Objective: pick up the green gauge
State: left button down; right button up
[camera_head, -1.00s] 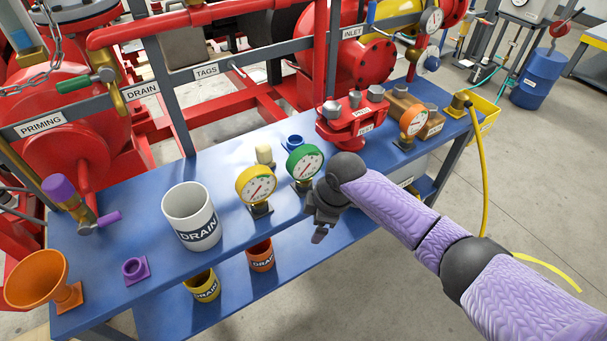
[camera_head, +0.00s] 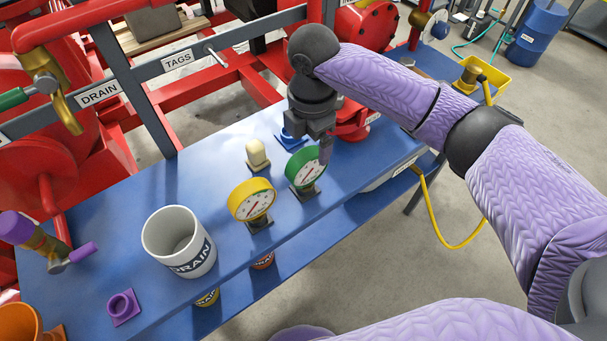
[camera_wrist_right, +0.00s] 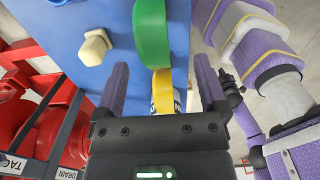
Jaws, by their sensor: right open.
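The green gauge (camera_head: 305,168) stands upright on the blue bench, its white dial facing the front. In the right wrist view, the green gauge (camera_wrist_right: 151,35) shows as a green rim edge-on, just beyond the fingertips and roughly between their lines. My right gripper (camera_head: 312,150) is open and points down, above and just behind the green gauge. In the right wrist view, its two fingers (camera_wrist_right: 160,68) are spread with nothing clearly held between them. Whether a finger touches the gauge cannot be told. My left gripper is not seen.
A yellow gauge (camera_head: 251,201) stands close to the left of the green one. A cream knob (camera_head: 257,154) and a blue fitting (camera_head: 290,139) sit behind. A white DRAIN mug (camera_head: 178,242) stands further left. The bench front (camera_head: 330,185) is clear.

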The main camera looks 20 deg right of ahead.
aim_at(308, 152)
jog(key=f, duration=0.2)
jog(key=f+b, duration=0.1)
jog(key=f, duration=0.1)
jog(key=f+b, duration=0.1)
jog(key=f, duration=0.1)
jog(key=shift+w+a, duration=0.1)
jog(key=shift+w, duration=0.3)
jog(key=shift+f, duration=0.15)
grip_shut()
